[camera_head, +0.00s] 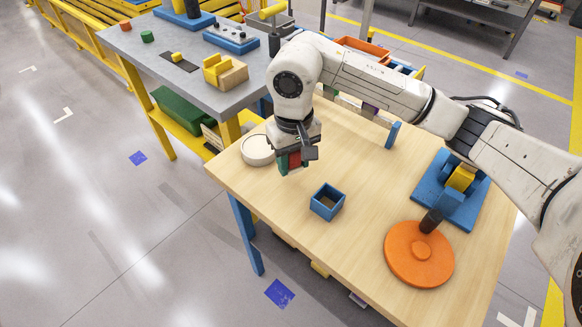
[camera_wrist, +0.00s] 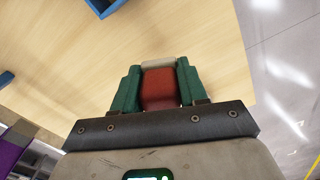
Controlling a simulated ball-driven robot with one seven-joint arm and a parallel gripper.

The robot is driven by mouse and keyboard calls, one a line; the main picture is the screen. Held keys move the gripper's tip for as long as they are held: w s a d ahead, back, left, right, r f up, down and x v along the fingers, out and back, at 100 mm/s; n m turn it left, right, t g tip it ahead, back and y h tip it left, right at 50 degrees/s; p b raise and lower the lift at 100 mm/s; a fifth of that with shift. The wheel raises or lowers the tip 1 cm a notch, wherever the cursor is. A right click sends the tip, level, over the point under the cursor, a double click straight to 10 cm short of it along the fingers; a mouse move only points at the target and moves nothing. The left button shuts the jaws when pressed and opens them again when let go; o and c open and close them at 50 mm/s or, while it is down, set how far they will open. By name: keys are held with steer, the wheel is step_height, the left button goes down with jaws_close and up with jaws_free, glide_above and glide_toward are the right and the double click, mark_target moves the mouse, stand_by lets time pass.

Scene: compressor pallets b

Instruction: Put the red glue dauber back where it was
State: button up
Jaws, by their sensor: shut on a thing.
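My gripper (camera_head: 292,163) hangs over the left part of the wooden table, pointing down. Its green fingers (camera_wrist: 160,85) are shut on the red glue dauber (camera_wrist: 160,90), which shows as a red body between them with a pale end beyond. In the head view only a little of the red dauber (camera_head: 295,160) shows between the fingers. It seems to be above the table, though the exact height is hard to tell. Where it was before does not show.
A round cream dish (camera_head: 258,150) stands just left of my gripper. A blue open square box (camera_head: 327,202) stands in front, to the right. An orange disc (camera_head: 419,254) and a blue stand with a yellow part (camera_head: 451,190) are at right. A grey bench (camera_head: 200,85) is behind left.

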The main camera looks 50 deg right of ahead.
mark_target(291, 171)
steer(key=f, duration=0.3)
steer(key=shift+w+p, duration=0.3)
steer(key=shift+w, duration=0.05)
steer(key=shift+f, duration=0.5)
steer(key=shift+f, duration=0.2)
steer(key=o, duration=1)
steer(key=shift+r, duration=0.1)
steer(key=shift+r, duration=0.3)
steer(key=shift+d+r, duration=0.1)
steer(key=shift+r, duration=0.25)
step_height(291, 171, up, 11)
steer(key=shift+b, duration=0.45)
